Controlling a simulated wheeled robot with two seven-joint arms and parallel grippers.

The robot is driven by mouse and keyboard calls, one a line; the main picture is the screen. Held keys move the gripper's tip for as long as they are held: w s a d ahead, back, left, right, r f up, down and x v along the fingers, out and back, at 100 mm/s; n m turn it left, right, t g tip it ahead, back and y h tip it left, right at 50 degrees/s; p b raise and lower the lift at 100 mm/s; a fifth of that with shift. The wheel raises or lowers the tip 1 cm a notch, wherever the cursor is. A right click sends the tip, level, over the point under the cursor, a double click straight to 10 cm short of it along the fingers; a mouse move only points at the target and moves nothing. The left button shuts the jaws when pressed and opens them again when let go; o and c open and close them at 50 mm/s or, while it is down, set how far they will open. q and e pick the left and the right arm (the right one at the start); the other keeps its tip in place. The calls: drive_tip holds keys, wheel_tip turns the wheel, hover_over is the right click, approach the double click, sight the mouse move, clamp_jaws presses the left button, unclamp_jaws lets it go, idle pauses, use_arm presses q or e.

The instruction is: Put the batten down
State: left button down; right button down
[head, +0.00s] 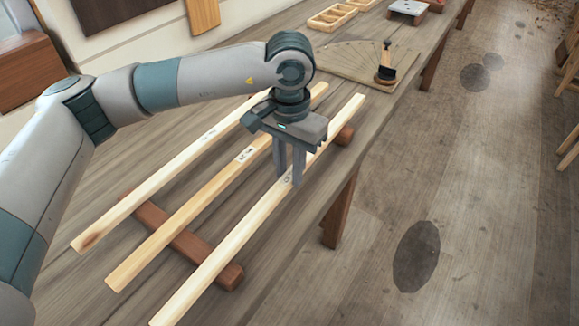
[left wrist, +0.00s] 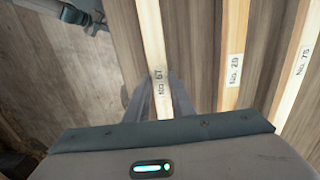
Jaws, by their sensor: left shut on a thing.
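Three long pale battens lie side by side over the bench. My left gripper (head: 288,182) is shut on the batten nearest the bench's front edge (head: 230,245), about its middle. In the left wrist view this batten (left wrist: 152,35) carries the label "No. 67" and runs between the two fingers. It passes over the red-brown bearers; I cannot tell whether it touches them. The middle batten (head: 183,218) reads "No. 20" (left wrist: 232,40), and the far batten (head: 150,187) reads "No. 75" (left wrist: 303,62).
One bearer (head: 190,247) lies under the near ends and another (head: 345,136) shows at the far end. Beyond stands a board with a dark-handled tool (head: 386,66), then a wooden divided tray (head: 332,18). The bench edge drops to open floor (head: 470,220) at right.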

sight(289, 176)
use_arm(q)
drive_tip(key=shift+f, duration=0.1)
use_arm(e)
drive_tip(key=shift+d+f, duration=0.15)
drive_tip(key=shift+f, duration=0.05)
use_arm(q)
drive_tip(key=c, duration=1.5)
unclamp_jaws()
drive_tip(key=shift+c, duration=0.2)
use_arm(e)
drive_tip(key=shift+r, duration=0.1)
use_arm(q)
drive_tip(key=shift+r, duration=0.2)
use_arm(e)
drive_tip(key=shift+r, duration=0.1)
use_arm(q)
wheel_tip(289, 176, up, 12)
drive_tip(key=b, duration=0.3)
use_arm(e)
drive_tip(key=shift+s+d+f+g+h, duration=0.2)
drive_tip(key=shift+s+d+f+g, duration=0.35)
drive_tip(key=shift+d+f, duration=0.2)
drive_tip(key=shift+s+d+f+g+h, duration=0.2)
drive_tip(key=shift+s+d+f+g, duration=0.25)
drive_tip(key=shift+d+f+g, duration=0.25)
use_arm(q)
drive_tip(key=shift+f, duration=0.1)
use_arm(e)
drive_tip(key=shift+a, duration=0.1)
